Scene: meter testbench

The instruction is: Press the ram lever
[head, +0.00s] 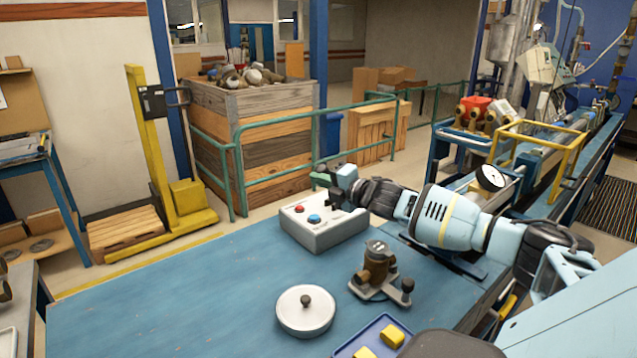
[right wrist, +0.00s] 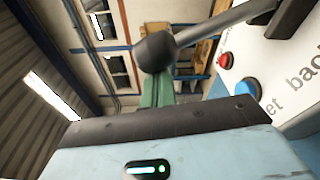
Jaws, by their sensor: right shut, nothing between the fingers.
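A light grey control box (head: 322,236) with a red button (head: 299,209) and a blue button (head: 314,219) stands on the blue bench. In the right wrist view a lever with a dark ball knob (right wrist: 155,52) and a grey rod runs up to a dark bracket beside the buttons. In the head view the lever is largely hidden around my right gripper (head: 320,179). My left gripper is out of view.
On the blue bench (head: 180,290) stand a round white lid (head: 306,312) with a knob, a brown metal fitting (head: 376,264) with a side knob, and a blue tray (head: 345,350) with yellow blocks. The bench's left part is clear.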

